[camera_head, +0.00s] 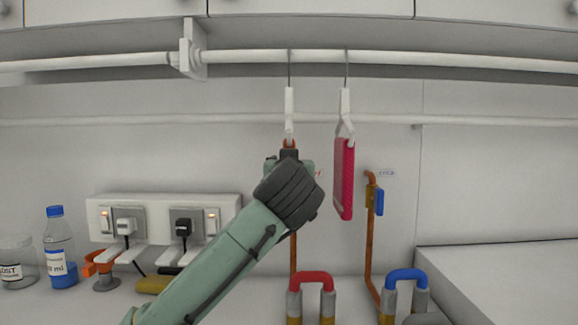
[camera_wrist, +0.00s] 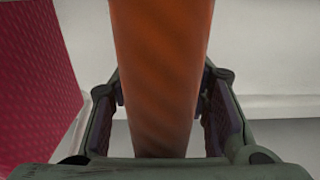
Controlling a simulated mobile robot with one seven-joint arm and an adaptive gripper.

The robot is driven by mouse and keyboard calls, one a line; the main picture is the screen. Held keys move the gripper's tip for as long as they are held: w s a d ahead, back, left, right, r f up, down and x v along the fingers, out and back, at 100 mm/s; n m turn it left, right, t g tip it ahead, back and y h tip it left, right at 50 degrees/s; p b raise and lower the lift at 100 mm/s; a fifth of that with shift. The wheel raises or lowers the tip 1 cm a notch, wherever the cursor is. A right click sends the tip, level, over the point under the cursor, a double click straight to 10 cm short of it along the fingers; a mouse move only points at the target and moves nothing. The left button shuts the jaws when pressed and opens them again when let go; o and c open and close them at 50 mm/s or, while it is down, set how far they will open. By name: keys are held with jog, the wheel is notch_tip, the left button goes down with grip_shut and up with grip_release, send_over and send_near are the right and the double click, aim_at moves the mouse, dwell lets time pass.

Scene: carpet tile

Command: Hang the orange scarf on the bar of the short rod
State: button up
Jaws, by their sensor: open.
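The orange scarf (camera_wrist: 162,70) runs between the fingers of my open gripper (camera_wrist: 163,118) in the wrist view, with gaps showing beside it. In the head view only a small orange piece (camera_head: 289,144) shows, at the lower end of a white hanger (camera_head: 289,105) and just above my gripper (camera_head: 288,154). My gripper and arm hide the rest of the scarf. The hanger hooks over the white rod (camera_head: 440,61) under the cupboards. Whether the scarf rests on the hanger's bar cannot be told.
A pink cloth (camera_head: 344,180) hangs from a second hanger (camera_head: 345,112) close right; it fills the left of the wrist view (camera_wrist: 35,80). A rod bracket (camera_head: 192,50) is left. Copper pipes (camera_head: 370,235), red (camera_head: 311,280) and blue (camera_head: 406,275) handles, sockets (camera_head: 165,218) and a bottle (camera_head: 59,250) stand below.

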jog(key=shift+c, duration=0.3)
grip_shut()
dwell(0.3)
